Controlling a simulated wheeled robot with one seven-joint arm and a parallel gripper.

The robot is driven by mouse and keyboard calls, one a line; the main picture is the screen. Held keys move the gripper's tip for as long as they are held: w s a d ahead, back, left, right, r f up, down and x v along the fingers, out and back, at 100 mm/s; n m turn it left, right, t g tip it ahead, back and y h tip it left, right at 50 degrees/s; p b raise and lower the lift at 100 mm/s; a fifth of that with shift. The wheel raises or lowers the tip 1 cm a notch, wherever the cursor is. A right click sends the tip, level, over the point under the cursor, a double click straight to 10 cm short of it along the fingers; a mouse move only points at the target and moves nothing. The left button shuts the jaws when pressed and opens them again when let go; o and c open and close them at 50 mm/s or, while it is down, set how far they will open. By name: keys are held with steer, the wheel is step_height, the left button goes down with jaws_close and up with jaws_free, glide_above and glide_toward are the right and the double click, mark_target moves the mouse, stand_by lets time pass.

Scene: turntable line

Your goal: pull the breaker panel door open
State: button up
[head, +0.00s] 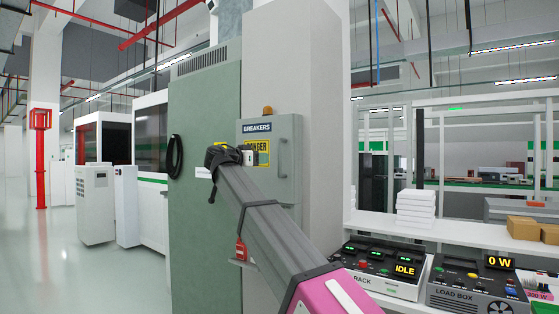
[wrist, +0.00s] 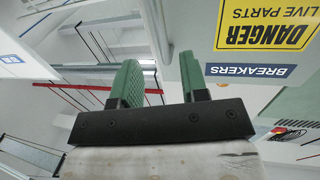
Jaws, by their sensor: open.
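The grey breaker panel door (head: 291,132) appears shut on its box in the head view. It carries a BREAKERS strip and a yellow DANGER label, partly covered by my arm. A dark vertical handle (head: 283,158) is on its right side. My gripper (head: 219,160) is in front of and left of the panel, apart from the handle. In the wrist view, my gripper (wrist: 160,62) shows two green fingers spread with nothing between them. The door (wrist: 202,20) appears upside down at the upper right there; the handle does not show in that view.
The panel is on a pale column (head: 310,60) beside a green cabinet (head: 205,110) with a black loop (head: 175,156). A bench at right holds a rack unit (head: 380,268), a load box (head: 470,285) and white stacked boxes (head: 416,208). Open floor (head: 100,270) lies left.

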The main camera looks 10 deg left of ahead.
glide_above(279, 174)
steer(key=shift+w, duration=0.4)
jaws_close()
